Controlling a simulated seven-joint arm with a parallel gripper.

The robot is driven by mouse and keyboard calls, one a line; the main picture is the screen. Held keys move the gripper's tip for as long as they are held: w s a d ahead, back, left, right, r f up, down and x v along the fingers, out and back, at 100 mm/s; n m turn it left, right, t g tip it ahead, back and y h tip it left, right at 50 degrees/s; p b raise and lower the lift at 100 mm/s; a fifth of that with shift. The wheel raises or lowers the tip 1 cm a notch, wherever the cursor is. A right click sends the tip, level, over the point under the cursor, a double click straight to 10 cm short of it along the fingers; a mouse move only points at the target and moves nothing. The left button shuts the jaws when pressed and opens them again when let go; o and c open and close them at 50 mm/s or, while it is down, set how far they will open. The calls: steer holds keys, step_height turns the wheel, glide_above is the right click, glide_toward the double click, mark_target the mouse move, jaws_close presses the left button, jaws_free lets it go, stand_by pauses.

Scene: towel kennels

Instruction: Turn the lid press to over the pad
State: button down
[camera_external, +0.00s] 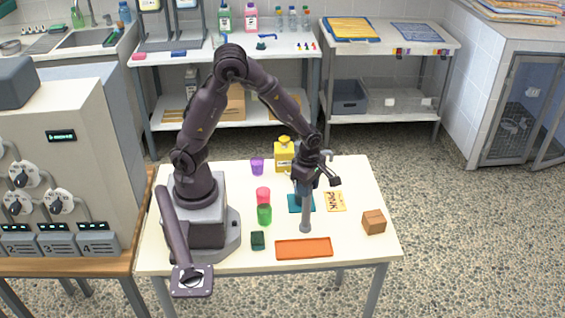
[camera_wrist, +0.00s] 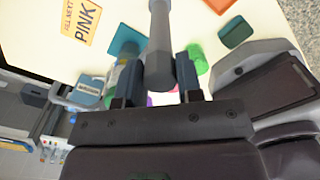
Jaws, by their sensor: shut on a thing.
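The lid press (camera_external: 306,214) looks like a grey rod with a thicker end. My gripper (camera_external: 306,186) is shut on it, and the rod hangs from the fingers toward the table's front. In the wrist view the press (camera_wrist: 159,22) runs up the picture, its thick end between my fingers (camera_wrist: 158,68). The flat teal pad (camera_external: 293,205) lies on the table behind the rod, partly hidden by it. In the wrist view the pad (camera_wrist: 125,38) shows just left of the rod. I cannot tell whether the lower end touches the table.
An orange tray (camera_external: 304,248) and a dark green block (camera_external: 258,240) lie in front. A green cup (camera_external: 265,215), red cup (camera_external: 263,194) and purple cup (camera_external: 257,166) stand left, a yellow bottle (camera_external: 283,156) behind. A PINK card (camera_external: 335,201) and brown box (camera_external: 374,222) are right.

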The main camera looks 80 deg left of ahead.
steer(key=shift+r, duration=0.1)
steer(key=c, duration=0.8)
jaws_free()
step_height(320, 180, up, 13)
steer(key=shift+f, duration=0.1)
